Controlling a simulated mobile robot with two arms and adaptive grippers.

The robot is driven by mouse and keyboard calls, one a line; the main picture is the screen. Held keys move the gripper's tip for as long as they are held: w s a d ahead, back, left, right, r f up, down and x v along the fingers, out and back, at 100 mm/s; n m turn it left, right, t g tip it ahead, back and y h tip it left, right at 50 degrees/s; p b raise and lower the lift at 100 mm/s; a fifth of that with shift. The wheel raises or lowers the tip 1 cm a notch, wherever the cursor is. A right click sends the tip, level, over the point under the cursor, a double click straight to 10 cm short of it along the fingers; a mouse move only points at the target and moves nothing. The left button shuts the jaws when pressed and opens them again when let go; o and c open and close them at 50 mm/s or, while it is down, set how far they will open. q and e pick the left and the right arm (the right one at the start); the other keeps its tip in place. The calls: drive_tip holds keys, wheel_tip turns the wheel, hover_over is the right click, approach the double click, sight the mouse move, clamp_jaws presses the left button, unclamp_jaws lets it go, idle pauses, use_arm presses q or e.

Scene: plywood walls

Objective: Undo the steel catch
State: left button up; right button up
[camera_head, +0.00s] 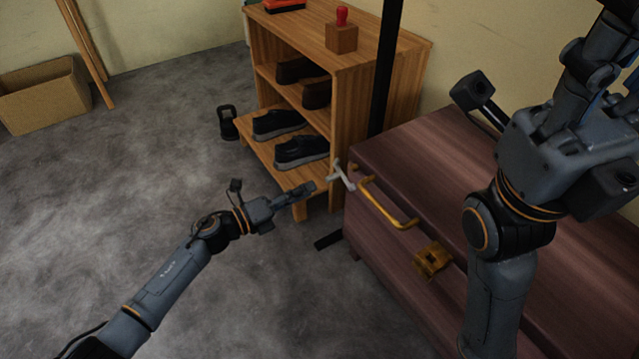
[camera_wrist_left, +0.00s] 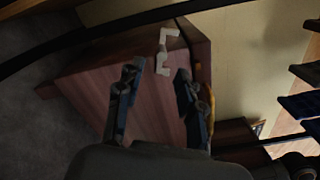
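The chest (camera_head: 440,150) has a yellow bar handle (camera_head: 388,205) and a brass-coloured catch (camera_head: 432,262) on its front. A wooden shoe shelf (camera_head: 345,110) stands behind the steel catch, beside a black post (camera_head: 385,70). The floor at left is clear, with a cardboard box (camera_head: 45,95) far back.

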use_arm(q)
drive_tip(key=v, duration=0.5)
drive_tip(key=shift+s+a, duration=0.1)
drive_tip(key=shift+s, duration=0.05)
drive_tip(key=shift+a, duration=0.1)
